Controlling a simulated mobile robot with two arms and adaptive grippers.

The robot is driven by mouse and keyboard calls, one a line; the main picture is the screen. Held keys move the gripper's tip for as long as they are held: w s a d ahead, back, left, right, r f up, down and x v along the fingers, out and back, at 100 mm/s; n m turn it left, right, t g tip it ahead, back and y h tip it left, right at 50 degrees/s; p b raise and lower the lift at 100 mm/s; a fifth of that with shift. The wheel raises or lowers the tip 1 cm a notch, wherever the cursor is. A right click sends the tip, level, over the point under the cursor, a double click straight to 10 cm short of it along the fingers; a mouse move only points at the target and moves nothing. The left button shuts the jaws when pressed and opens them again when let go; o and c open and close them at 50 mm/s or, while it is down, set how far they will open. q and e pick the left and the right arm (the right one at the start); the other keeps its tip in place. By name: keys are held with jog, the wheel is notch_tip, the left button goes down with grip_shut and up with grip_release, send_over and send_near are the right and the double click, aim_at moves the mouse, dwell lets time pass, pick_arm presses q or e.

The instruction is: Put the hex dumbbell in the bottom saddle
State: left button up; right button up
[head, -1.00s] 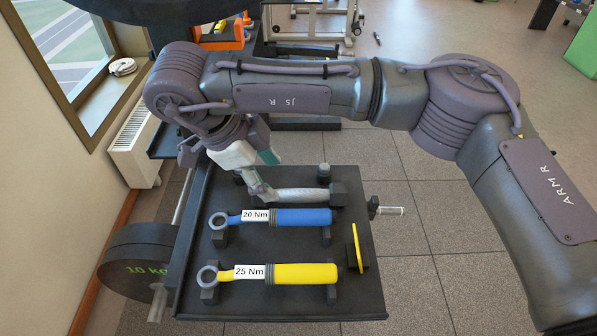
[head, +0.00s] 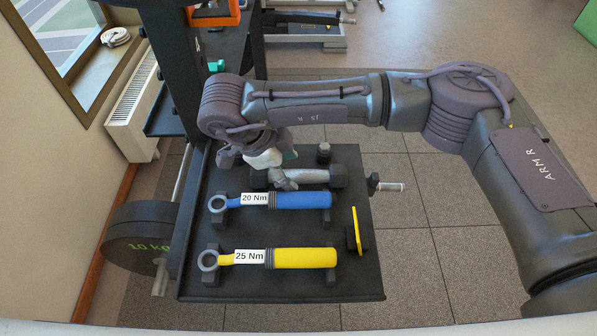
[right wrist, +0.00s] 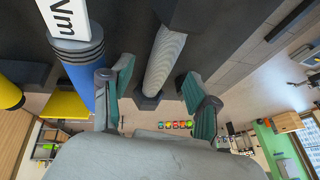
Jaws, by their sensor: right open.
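The hex dumbbell (head: 312,176) lies across the far part of a black tray (head: 290,289), with a silver-grey handle and dark hex ends. My right gripper (head: 283,181) is open over the left part of the handle. In the right wrist view, the ribbed dumbbell handle (right wrist: 165,60) lies between the two green-padded fingers of the right gripper (right wrist: 157,92), with gaps on both sides. Contact is not visible. Part of the dumbbell's left side is hidden by the gripper in the head view. I cannot identify the bottom saddle for certain. My left gripper is not in view.
A blue 20 Nm wrench (head: 300,201) and a yellow 25 Nm wrench (head: 300,258) lie on dark supports nearer me. A black knob (head: 323,153), yellow plate (head: 357,230) and side handle (head: 388,187) stand near. A 10 kg weight plate (head: 140,238) is left.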

aim_at(295, 173)
jog(key=x, duration=0.3)
jog(key=shift+w+d+f+p, duration=0.1)
jog(key=shift+d+f+p, duration=0.05)
jog(key=shift+f+p, duration=0.2)
jog(key=shift+r, duration=0.1)
grip_shut()
jog(key=shift+r, duration=0.1)
